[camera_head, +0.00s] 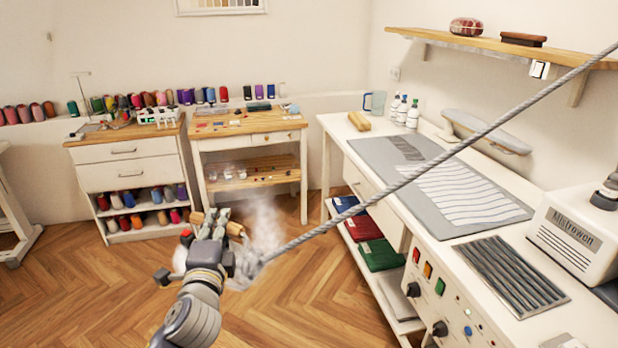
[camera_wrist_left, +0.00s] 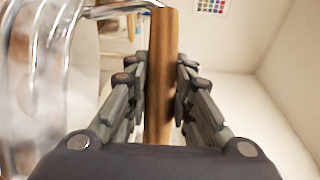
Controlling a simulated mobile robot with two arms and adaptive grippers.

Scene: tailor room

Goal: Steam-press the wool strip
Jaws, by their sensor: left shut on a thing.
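My left gripper (camera_head: 216,228) is shut on the wooden handle (camera_wrist_left: 161,75) of the steam iron, held out over the floor, left of the white worktop. White steam hangs around the iron (camera_head: 247,270), whose body is largely hidden by my gripper and the steam. A grey braided hose (camera_head: 400,180) runs from it to the upper right. A grey pressing mat (camera_head: 497,229) lies on the worktop. A pale strip with wavy lines (camera_head: 465,195) lies on it, with a darker ribbed patch (camera_head: 398,149) farther back. I cannot tell whether they are one cloth.
A ribbed dark grille (camera_head: 510,275) and a white boxy machine (camera_head: 580,237) stand on the worktop's near right. The hose crosses above the mat. The floor is open.

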